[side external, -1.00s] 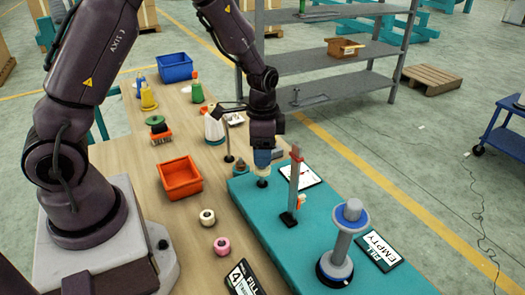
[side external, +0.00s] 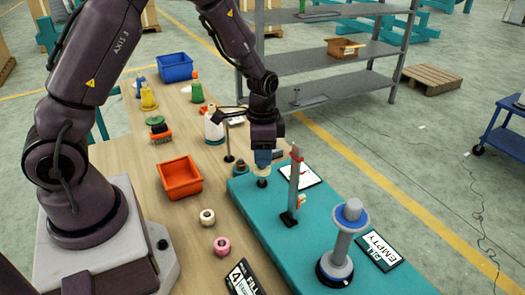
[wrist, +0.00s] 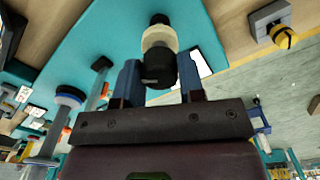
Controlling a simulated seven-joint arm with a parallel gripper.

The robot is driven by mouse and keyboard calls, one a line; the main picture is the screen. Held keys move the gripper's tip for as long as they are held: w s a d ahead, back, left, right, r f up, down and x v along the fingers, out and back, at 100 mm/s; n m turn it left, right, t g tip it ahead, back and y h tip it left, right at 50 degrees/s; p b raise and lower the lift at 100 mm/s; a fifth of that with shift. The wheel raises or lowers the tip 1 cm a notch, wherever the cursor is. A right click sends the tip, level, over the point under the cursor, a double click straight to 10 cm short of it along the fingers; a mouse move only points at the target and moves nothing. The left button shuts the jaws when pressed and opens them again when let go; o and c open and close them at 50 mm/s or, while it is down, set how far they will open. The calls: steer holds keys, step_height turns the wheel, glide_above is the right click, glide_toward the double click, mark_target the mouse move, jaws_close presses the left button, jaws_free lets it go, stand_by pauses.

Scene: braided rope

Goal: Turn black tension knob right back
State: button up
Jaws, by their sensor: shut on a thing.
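The black tension knob (wrist: 158,68) sits between the two blue fingers of my gripper (wrist: 160,82) in the wrist view, with a cream ring (wrist: 158,37) and a black end beyond it. My gripper (side external: 263,160) is shut on the knob and points down over the teal board (side external: 240,190) in the side view. There the knob itself is hidden by the fingers. The cream part (side external: 262,171) shows just below them, above a small black foot on the board. No pointer mark on the knob can be made out.
A grey upright with a red clip (side external: 297,157) stands close to the right of my gripper. A grey post with a blue-topped spool (side external: 350,213) stands nearer the camera, beside an EMPTY card (side external: 378,250). An orange bin (side external: 180,178) and loose spools lie on the left.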

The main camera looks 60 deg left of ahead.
steer(key=n, duration=1.4)
steer(key=shift+n, duration=0.3)
steer(key=n, duration=0.4)
steer(key=shift+r+n, duration=0.1)
steer(key=shift+n, duration=0.2)
steer(key=o, duration=0.9)
